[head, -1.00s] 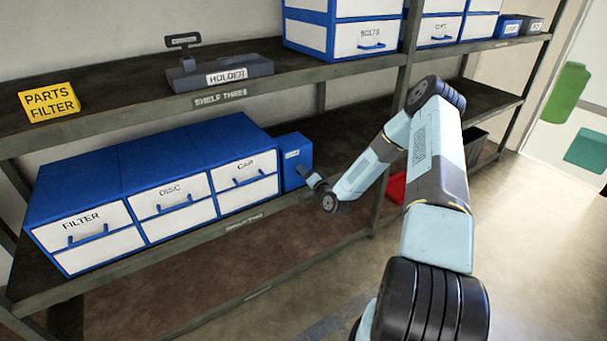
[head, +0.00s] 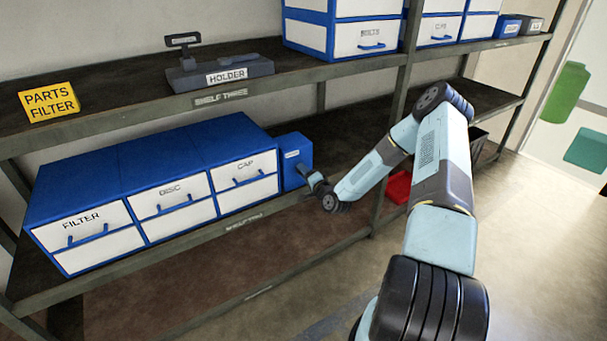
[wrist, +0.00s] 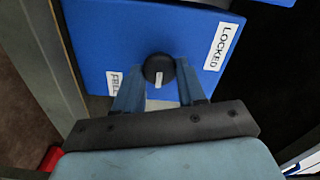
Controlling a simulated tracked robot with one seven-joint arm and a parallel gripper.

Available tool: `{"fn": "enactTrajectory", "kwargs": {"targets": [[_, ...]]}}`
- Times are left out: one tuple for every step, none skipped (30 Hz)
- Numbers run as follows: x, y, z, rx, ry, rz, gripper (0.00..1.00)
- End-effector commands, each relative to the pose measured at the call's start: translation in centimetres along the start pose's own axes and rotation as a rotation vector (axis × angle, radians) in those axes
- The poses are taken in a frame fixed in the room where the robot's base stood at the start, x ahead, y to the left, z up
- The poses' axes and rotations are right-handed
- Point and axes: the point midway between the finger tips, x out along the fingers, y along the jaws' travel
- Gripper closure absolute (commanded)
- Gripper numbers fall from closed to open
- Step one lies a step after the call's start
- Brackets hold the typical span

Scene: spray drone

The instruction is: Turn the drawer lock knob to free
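The drawer lock is a blue box (head: 293,152) at the right end of the drawer row in the head view. Its blue face (wrist: 110,40) fills much of the wrist view. A round black knob (wrist: 158,66) with a white pointer line sits on it. The pointer points down the picture, toward my gripper's palm. The "LOCKED" label (wrist: 220,46) is at upper right of the knob, and the "FREE" label (wrist: 113,84) is at lower left, partly hidden by a finger. My gripper (wrist: 159,75) has a finger against each side of the knob and appears shut on it.
Drawers marked FILTER, DISC and CAP (head: 236,178) stand left of the lock box on the lower shelf. A shelf post (head: 392,130) and a red bin (head: 398,187) are close to my arm. The upper shelf carries a holder (head: 222,75) and a yellow sign (head: 50,102).

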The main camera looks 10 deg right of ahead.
Motion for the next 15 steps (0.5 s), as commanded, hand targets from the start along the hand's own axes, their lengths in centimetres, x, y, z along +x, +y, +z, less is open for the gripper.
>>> {"fn": "enactTrajectory", "kwargs": {"targets": [[-0.18, 0.39, -0.30, -0.001, 0.005, 0.007, 0.57], [-0.17, 0.38, -0.30, -0.001, 0.005, 0.007, 0.54], [-0.16, 0.35, -0.28, -0.001, 0.005, 0.006, 0.50], [-0.15, 0.32, -0.26, -0.001, 0.004, 0.006, 0.47], [-0.13, 0.29, -0.23, -0.001, 0.004, 0.005, 0.44], [-0.12, 0.25, -0.20, -0.001, 0.003, 0.005, 0.41], [-0.10, 0.23, -0.18, -0.001, 0.003, 0.004, 0.38], [-0.10, 0.21, -0.16, -0.001, 0.003, 0.004, 0.36], [-0.09, 0.18, -0.14, -0.001, 0.002, 0.003, 0.36], [-0.08, 0.16, -0.13, -0.001, 0.002, 0.003, 0.36], [-0.07, 0.15, -0.11, -0.001, 0.002, 0.003, 0.36], [-0.06, 0.13, -0.10, -0.001, 0.002, 0.002, 0.36], [-0.06, 0.12, -0.08, -0.001, 0.001, 0.002, 0.36], [-0.07, 0.11, -0.07, -0.001, 0.001, 0.002, 0.36], [-0.13, 0.11, -0.07, -0.001, 0.001, 0.002, 0.36]]}}
